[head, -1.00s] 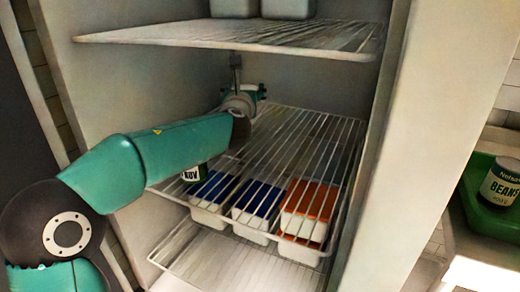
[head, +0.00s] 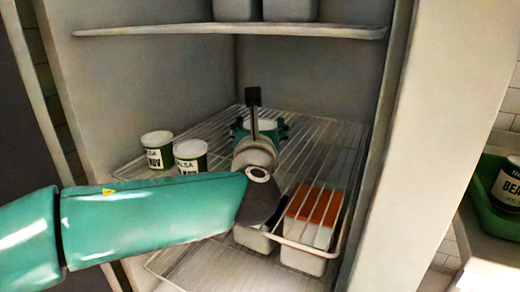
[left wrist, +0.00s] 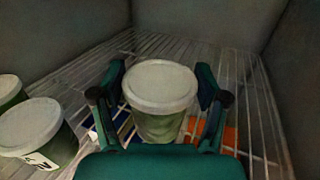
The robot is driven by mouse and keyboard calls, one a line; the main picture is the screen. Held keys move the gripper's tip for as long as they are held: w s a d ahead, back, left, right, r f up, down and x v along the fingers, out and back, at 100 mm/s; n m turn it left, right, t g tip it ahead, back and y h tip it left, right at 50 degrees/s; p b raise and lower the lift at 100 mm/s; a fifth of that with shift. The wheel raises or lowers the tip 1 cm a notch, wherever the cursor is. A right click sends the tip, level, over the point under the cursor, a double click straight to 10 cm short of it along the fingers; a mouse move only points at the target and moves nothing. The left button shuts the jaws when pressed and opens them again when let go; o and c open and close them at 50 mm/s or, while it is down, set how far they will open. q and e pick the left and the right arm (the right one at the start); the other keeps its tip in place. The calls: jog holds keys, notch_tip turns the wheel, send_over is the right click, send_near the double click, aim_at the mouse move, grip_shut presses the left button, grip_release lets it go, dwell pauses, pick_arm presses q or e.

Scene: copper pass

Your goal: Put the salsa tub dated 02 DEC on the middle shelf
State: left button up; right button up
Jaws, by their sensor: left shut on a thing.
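My left gripper (head: 260,128) is shut on a tub with a white lid, over the wire middle shelf (head: 310,140). In the left wrist view the gripper (left wrist: 161,90) has one finger on each side of the upright tub (left wrist: 160,88). The tub's date is hidden, and I cannot tell whether its base touches the wires. Two green-and-white salsa tubs (head: 157,150) (head: 190,156) stand to the left on the shelf, their labels partly reading NOV. They also show at the left of the left wrist view (left wrist: 35,128). My right gripper is not in view.
White containers with an orange top (head: 316,207) and blue tops (left wrist: 125,125) sit below the wire shelf. The upper shelf (head: 230,29) spans above my gripper. The wire shelf is bare right of the tub. A green crate with a beans can (head: 510,185) stands outside, right.

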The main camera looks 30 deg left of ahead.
pick_arm(q)
notch_tip(320, 180, down, 4)
jog(key=shift+r+b, duration=0.2)
jog(key=shift+b, duration=0.6)
jog(key=shift+d+f, duration=0.1)
jog(key=shift+f, duration=0.2)
jog(key=shift+s+r, duration=0.1)
jog(key=shift+r, duration=0.05)
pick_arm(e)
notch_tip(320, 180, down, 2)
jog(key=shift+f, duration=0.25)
pick_arm(q)
jog(key=o, duration=1.3)
jog(key=shift+o, duration=0.2)
jog(key=p+v, duration=0.2)
jog(key=v, duration=0.9)
jog(key=shift+s+d, duration=0.1)
jog(key=shift+d, duration=0.05)
jog(key=shift+s+d, duration=0.15)
jog(key=shift+s, duration=0.2)
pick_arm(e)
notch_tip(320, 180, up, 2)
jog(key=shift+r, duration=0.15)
